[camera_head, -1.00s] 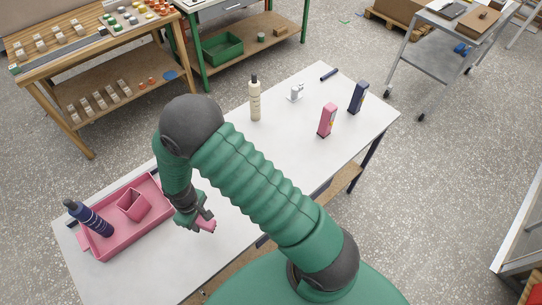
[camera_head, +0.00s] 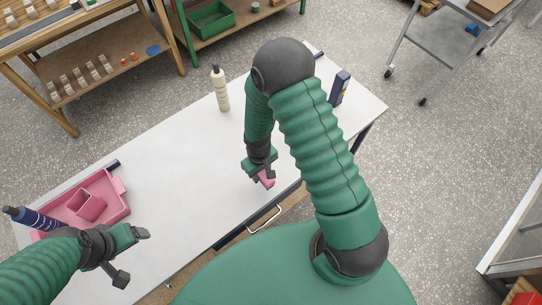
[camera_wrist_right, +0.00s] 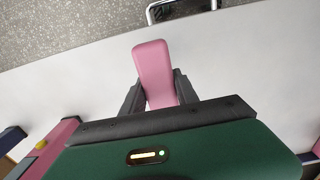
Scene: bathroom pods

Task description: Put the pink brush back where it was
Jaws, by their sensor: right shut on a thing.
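My right gripper (camera_head: 262,172) is shut on the pink brush (camera_head: 266,179) above the white table, near its front edge. In the right wrist view the pink brush (camera_wrist_right: 154,66) sticks out from between the dark fingers, with a wide flat end showing; the rest is hidden by the gripper. A pink tray (camera_head: 115,204) stands at the left end of the table, well left of the brush. It holds a pink square cup (camera_head: 86,205). My left gripper (camera_head: 132,256) is open and empty, in front of the tray.
A dark blue bottle (camera_head: 38,219) lies tilted at the tray's left side. A cream bottle (camera_head: 220,91) and a navy box (camera_head: 340,87) stand farther back. A pink box (camera_wrist_right: 49,146) shows in the right wrist view. The table's middle (camera_head: 180,160) is clear.

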